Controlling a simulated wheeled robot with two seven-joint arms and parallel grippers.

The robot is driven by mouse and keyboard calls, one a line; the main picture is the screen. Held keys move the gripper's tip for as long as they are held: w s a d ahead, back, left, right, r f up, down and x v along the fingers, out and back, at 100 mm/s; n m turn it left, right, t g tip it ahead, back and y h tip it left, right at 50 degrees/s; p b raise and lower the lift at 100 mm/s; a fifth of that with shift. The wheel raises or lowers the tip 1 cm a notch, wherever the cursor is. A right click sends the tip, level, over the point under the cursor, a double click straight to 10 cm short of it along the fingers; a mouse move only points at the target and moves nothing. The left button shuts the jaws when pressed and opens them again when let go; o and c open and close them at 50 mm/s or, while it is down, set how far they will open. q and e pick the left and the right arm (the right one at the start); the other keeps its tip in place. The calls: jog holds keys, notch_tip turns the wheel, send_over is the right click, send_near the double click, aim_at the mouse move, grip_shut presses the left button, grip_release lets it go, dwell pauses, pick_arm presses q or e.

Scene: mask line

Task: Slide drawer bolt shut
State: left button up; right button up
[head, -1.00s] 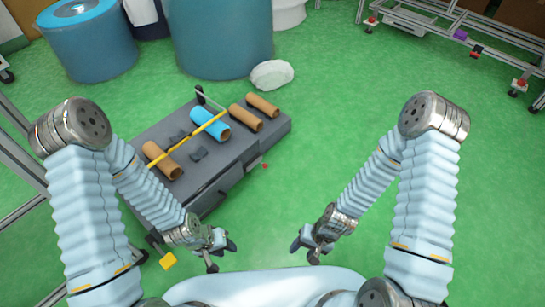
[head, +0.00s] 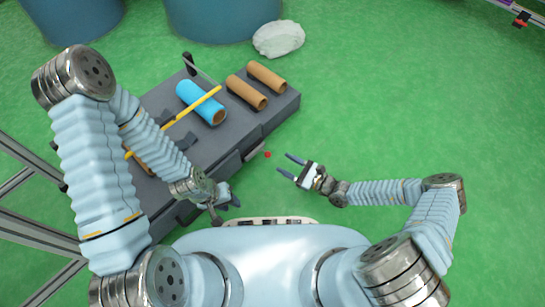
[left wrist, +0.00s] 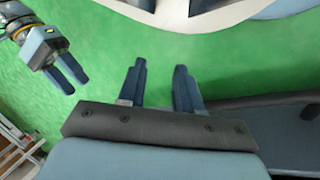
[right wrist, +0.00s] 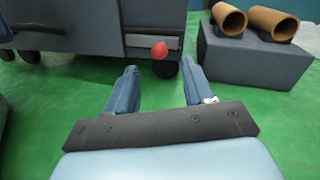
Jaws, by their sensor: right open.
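The drawer bolt shows as a red knob (head: 267,154) beside a light metal plate (head: 254,150) on the cabinet's side in the head view.
The dark grey cabinet (head: 215,150) carries a blue roll (head: 195,100), brown tubes (head: 245,92) and a yellow bar (head: 205,98). A white sack (head: 278,38) and blue drums (head: 225,18) stand behind. Green floor to the right is clear.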

jog(key=x, duration=0.6)
jog(key=shift+b, duration=0.3)
grip_shut()
